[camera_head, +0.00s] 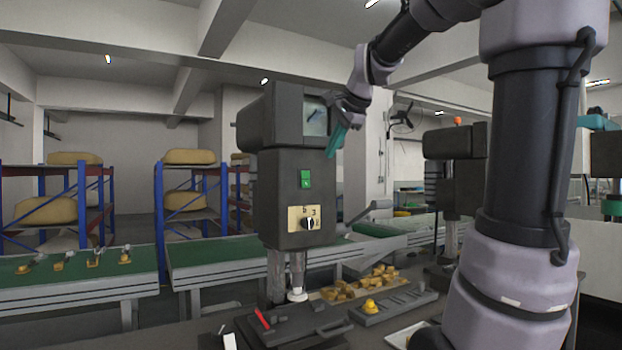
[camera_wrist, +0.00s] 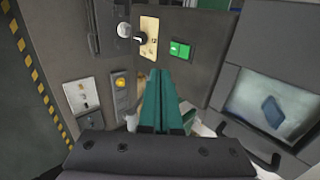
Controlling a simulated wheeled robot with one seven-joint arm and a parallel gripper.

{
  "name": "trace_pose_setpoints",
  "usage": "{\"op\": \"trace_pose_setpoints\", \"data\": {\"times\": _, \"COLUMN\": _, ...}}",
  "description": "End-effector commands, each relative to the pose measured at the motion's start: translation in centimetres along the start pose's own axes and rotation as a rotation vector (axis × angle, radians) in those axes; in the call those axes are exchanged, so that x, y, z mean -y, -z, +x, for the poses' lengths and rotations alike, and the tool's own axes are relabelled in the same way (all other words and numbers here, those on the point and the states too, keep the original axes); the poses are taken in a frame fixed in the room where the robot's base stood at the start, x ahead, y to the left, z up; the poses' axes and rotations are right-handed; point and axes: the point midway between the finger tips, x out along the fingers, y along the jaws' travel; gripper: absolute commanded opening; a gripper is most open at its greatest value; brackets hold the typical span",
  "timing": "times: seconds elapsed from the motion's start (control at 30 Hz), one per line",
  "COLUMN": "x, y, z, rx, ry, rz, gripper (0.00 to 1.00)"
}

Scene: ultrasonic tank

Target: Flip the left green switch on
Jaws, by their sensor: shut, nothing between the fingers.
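A small green switch (camera_head: 305,179) is on the dark front face of the machine (camera_head: 280,200), above the dial plate. In the wrist view the green switch (camera_wrist: 180,49) shows as two small halves side by side, each with a faint light mark. I cannot tell its on or off position. My gripper (camera_head: 332,153) has teal fingers, shut and empty, pointing downward in front of the machine, above and right of the switch. In the wrist view the shut fingertips (camera_wrist: 161,71) appear just below and left of the switch, apart from it as far as I can tell.
A brass dial plate (camera_head: 291,219) with a dark knob (camera_head: 309,224) is below the switch. A screen (camera_head: 315,116) is on the machine's upper part. Yellow pieces (camera_head: 360,285) lie on the bench below. A conveyor (camera_head: 215,262) runs behind. Space before the machine face looks free.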

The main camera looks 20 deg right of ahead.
Motion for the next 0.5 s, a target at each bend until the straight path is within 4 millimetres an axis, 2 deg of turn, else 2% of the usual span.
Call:
{"op": "trace_pose_setpoints", "data": {"times": 0.27, "x": -0.1, "y": 0.0, "z": 0.8, "rx": 0.001, "ry": -0.003, "rz": -0.002, "gripper": 0.00}}
{"op": "trace_pose_setpoints", "data": {"times": 0.37, "x": -0.1, "y": 0.0, "z": 2.2, "rx": 0.002, "ry": -0.005, "rz": -0.002, "gripper": 0.00}}
{"op": "trace_pose_setpoints", "data": {"times": 0.5, "x": -0.2, "y": 0.0, "z": 5.0, "rx": 0.002, "ry": -0.006, "rz": -0.001, "gripper": 0.00}}
